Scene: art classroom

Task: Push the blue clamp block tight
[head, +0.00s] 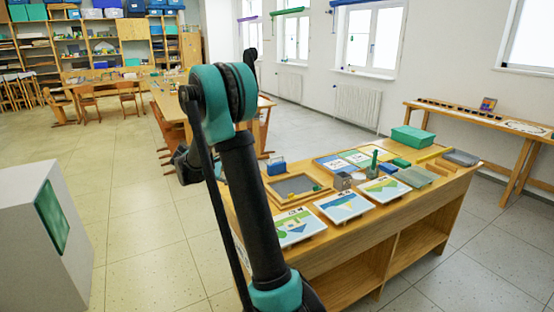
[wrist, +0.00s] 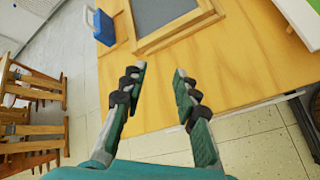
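The blue clamp block (head: 276,168) sits at the left end of the wooden bench, by the back left corner of a wood-rimmed grey tray (head: 283,202). In the wrist view the blue block (wrist: 104,29) is at the upper left, near the bench edge, with a pale handle-like part on its left side. It looks close beside the tray; I cannot tell whether they touch. My gripper (wrist: 159,74) is open and empty, its two fingers apart over the bench edge, short of the block and tray. In the head view my arm hides most of the gripper.
The bench top (wrist: 240,62) between my fingers and the tray is bare. Picture boards (head: 343,205) and a green box (head: 412,137) lie farther right on the bench. Chairs (wrist: 32,90) stand to the left, with open floor between.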

